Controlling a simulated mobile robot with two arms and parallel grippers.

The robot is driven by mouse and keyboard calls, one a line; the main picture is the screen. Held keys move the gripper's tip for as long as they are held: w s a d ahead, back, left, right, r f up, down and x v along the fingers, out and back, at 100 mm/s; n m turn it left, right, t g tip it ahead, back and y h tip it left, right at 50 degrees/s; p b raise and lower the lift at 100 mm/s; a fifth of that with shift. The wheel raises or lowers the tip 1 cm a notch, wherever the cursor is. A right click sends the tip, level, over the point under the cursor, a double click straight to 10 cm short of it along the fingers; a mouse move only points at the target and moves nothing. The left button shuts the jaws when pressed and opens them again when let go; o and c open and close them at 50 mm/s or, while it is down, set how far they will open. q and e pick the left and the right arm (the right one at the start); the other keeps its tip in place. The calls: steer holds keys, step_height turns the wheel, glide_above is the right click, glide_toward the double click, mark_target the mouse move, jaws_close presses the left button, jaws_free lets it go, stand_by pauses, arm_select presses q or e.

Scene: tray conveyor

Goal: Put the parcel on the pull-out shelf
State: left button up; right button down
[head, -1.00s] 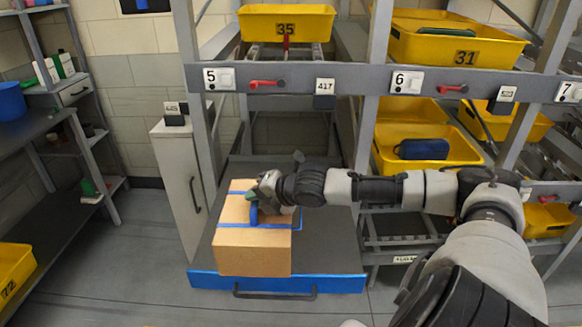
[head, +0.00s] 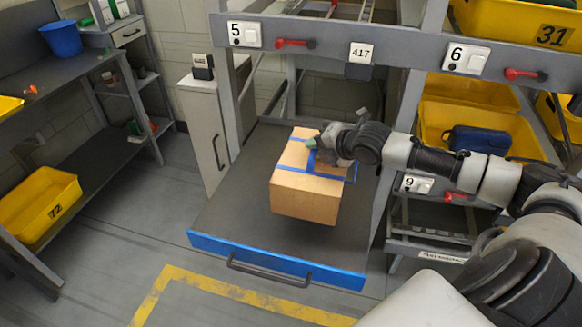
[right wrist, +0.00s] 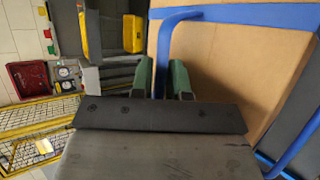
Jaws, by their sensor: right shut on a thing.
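The parcel (head: 305,198) is a brown cardboard box with blue straps and a blue handle, in the middle of the head view. It appears over the dark pull-out shelf (head: 235,215), which has a blue front edge and a black bar handle. I cannot tell for sure whether its underside touches the shelf. My right gripper (head: 322,150) is at the top of the parcel. In the right wrist view its green fingers (right wrist: 161,80) are shut on the blue handle (right wrist: 164,45), beside the cardboard face. My left gripper is not in view.
A grey rack post and beam with red levers (head: 295,43) stand close behind and right of the shelf. A grey cabinet (head: 205,125) stands at its left. Yellow bins (head: 480,130) fill the right rack. Bare shelf surface lies left of the parcel.

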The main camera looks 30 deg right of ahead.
mark_target(318, 165)
steer(key=x, duration=0.3)
steer(key=a+x, duration=0.1)
steer(key=x, duration=0.2)
steer(key=p+x, duration=0.1)
steer(key=x, duration=0.2)
steer(key=shift+w+a+f, duration=0.1)
steer(key=shift+w+a, duration=0.05)
steer(key=shift+a, duration=0.3)
steer(key=shift+f+p, duration=0.4)
steer(key=shift+f, duration=1.6)
steer(key=c, duration=1.1)
jaws_free()
steer(key=shift+f, duration=0.1)
steer(key=shift+s, duration=0.25)
steer(key=v, duration=1.1)
steer(key=shift+d, duration=0.15)
steer(key=shift+s+r, duration=0.25)
steer(key=shift+s, duration=0.05)
